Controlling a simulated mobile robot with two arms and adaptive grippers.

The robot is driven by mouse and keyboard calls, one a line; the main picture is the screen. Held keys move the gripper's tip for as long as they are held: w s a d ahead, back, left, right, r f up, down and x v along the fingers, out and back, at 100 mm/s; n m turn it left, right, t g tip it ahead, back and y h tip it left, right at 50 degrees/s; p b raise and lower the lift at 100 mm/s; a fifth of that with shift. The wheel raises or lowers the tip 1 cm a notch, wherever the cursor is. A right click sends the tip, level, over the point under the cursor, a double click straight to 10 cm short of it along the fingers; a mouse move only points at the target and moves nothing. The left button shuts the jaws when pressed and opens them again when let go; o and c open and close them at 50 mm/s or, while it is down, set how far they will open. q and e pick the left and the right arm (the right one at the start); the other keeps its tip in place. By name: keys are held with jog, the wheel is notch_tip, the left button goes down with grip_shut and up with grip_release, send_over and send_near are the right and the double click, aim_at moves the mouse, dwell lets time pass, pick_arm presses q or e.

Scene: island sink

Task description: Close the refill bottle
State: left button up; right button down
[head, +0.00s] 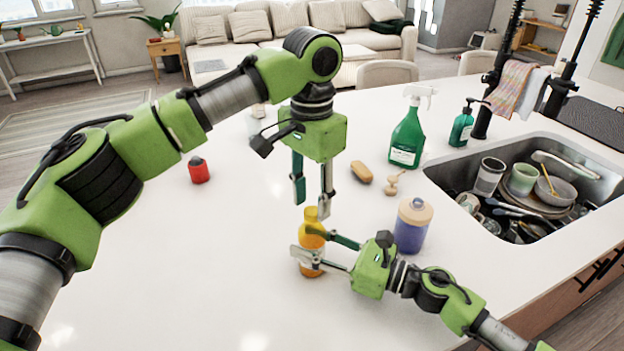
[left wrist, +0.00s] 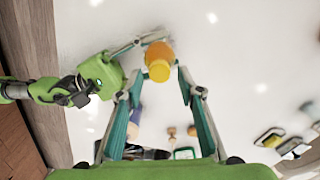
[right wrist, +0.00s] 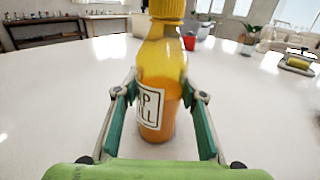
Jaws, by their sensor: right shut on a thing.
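The refill bottle (head: 311,240) stands upright on the white counter, with orange liquid, a label and a yellow cap on its neck. The yellow cap (right wrist: 167,9) also shows at the top of the right wrist view. My right gripper (head: 308,246) is shut around the bottle's body from the right, with a finger on each side. My left gripper (head: 312,198) points down above the bottle, its fingers apart and empty. In the left wrist view the cap (left wrist: 159,71) lies ahead, between and beyond the open fingertips. I cannot tell how tightly the cap is seated.
A blue jar with a wooden lid (head: 412,226) stands close to my right gripper. Behind are a sponge (head: 361,172), a wooden item (head: 393,184), a green spray bottle (head: 407,140) and a soap dispenser (head: 462,125). A sink of dishes (head: 520,190) is right; the left counter is mostly clear.

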pick_arm(q)
jog(key=shift+f, duration=0.8)
grip_shut()
jog(key=shift+m, duration=0.9)
jog(key=shift+o, duration=0.9)
grip_release()
notch_tip(320, 180, up, 12)
